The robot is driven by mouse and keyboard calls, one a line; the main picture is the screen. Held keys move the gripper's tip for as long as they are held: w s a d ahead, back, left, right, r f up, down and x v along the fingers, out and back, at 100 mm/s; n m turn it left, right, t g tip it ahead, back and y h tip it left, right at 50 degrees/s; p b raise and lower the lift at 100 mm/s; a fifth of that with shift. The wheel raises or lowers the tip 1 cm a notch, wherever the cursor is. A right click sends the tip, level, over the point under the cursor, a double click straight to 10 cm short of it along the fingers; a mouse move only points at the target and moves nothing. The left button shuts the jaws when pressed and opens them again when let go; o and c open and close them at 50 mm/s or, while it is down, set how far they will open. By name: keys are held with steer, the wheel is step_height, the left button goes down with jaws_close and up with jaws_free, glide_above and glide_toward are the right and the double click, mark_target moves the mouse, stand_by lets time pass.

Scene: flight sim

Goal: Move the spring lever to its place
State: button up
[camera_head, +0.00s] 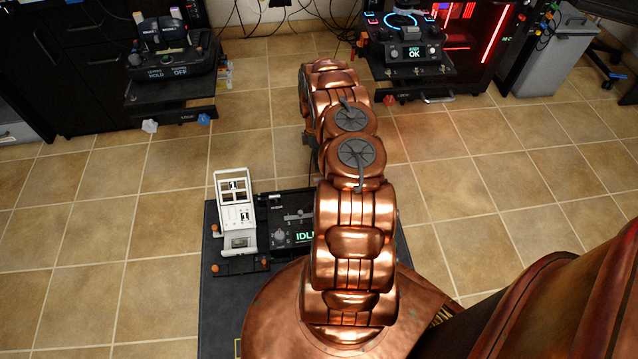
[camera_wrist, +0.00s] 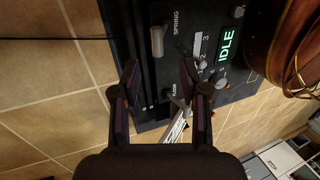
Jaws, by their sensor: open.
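The spring lever (camera_wrist: 157,42) is a pale grey handle beside the printed word SPRING on a dark control panel (camera_wrist: 208,15). In the wrist view, my gripper (camera_wrist: 159,68) is open, with its two dark fingers on either side below the lever. The lever lies just past the fingertips, roughly in line with the gap, and the jaws are empty. The panel also shows in the head view (camera_head: 262,230), partly hidden behind my copper arm. My gripper cannot be made out in the head view.
The panel has a lit IDLE display (camera_wrist: 227,45), numbered marks and several knobs. A white framed unit (camera_head: 236,212) stands left of it. Two other stations, one with HOLD and OFF labels (camera_head: 172,55) and one reading OK (camera_head: 405,50), stand at the back. Tiled floor between is clear.

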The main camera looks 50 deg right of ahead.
steer(key=b+x, duration=0.1)
steer(key=x, duration=0.7)
steer(key=shift+f+b, duration=0.3)
steer(key=shift+f, duration=0.05)
jaws_close()
stand_by(0.5)
